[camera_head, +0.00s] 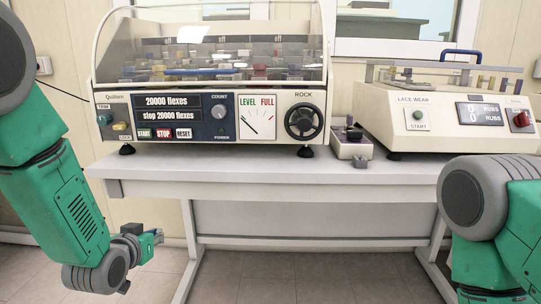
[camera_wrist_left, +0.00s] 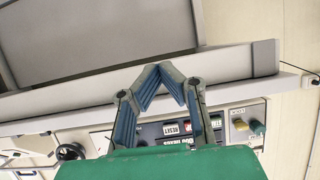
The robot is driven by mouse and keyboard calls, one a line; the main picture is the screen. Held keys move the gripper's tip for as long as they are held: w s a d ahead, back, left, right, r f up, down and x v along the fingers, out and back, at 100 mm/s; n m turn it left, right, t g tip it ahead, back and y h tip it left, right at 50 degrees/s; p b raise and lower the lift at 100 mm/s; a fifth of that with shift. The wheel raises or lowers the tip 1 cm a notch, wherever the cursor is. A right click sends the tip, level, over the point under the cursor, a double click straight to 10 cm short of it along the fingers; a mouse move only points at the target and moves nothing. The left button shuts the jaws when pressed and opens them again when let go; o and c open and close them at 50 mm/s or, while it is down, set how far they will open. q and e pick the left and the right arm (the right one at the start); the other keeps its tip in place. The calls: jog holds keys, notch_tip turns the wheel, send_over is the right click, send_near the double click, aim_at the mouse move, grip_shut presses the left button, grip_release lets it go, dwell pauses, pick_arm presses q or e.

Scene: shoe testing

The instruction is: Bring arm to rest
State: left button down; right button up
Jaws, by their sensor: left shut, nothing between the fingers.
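My left arm comes in from the left of the head view and hangs down. Its gripper (camera_head: 155,237) is low at the left, beside and below the left front edge of the table (camera_head: 290,172), apart from it. In the left wrist view the gripper (camera_wrist_left: 170,68) shows its two blue-padded fingers meeting at the tips, with nothing between them. My right arm shows at the lower right of the head view, but its gripper is out of view.
A flex-testing machine (camera_head: 228,136) with a clear cover stands on the table's left. A lace wear machine (camera_head: 435,126) stands on the right. A small joystick box (camera_head: 351,146) sits between them. The floor (camera_head: 275,272) below the table is clear.

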pick_arm(q)
jog(key=s+f+g+p, duration=0.2)
jog(key=s+f+g, duration=0.4)
jog(key=s+f, duration=0.9)
jog(key=s+f+g+p, duration=0.1)
jog(key=s+f+g, duration=0.1)
jog(key=s, duration=1)
jog(key=s+f+g+p, duration=0.1)
jog(key=s+f+g, duration=0.2)
jog(key=s, duration=1)
jog(key=shift+s+a+f+g, duration=0.15)
jog(key=shift+s+f+g, duration=0.15)
jog(key=shift+g, duration=0.6)
